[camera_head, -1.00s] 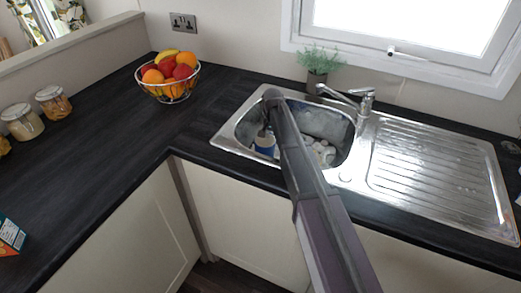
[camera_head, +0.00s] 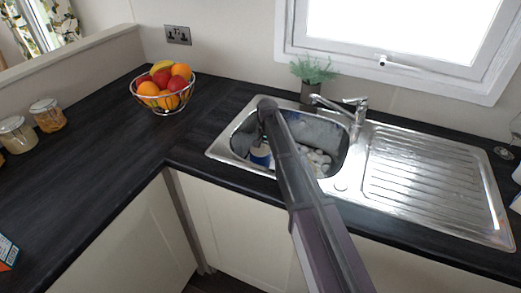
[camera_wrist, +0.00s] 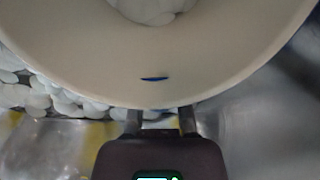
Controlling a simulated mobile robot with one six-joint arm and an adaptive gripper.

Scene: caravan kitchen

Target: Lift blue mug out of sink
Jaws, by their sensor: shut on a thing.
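The blue mug (camera_head: 261,155) is inside the metal sink (camera_head: 222,143), near its left side, partly hidden by my arm. It shows blue with a pale upper part. In the wrist view the mug's cream inside and wide rim (camera_wrist: 160,92) fill the top of the picture, with a small blue mark on the inner wall. My gripper (camera_wrist: 160,118) is at the mug's near edge, shut on the mug. In the head view the fingers are hard to make out.
White pebble-like pieces (camera_head: 318,160) lie in the sink. The tap (camera_head: 350,108) stands behind it, with a potted plant (camera_head: 312,80) to its left. The ribbed drainer (camera_head: 425,180) is clear. A fruit bowl (camera_head: 163,102) stands on the dark counter at left.

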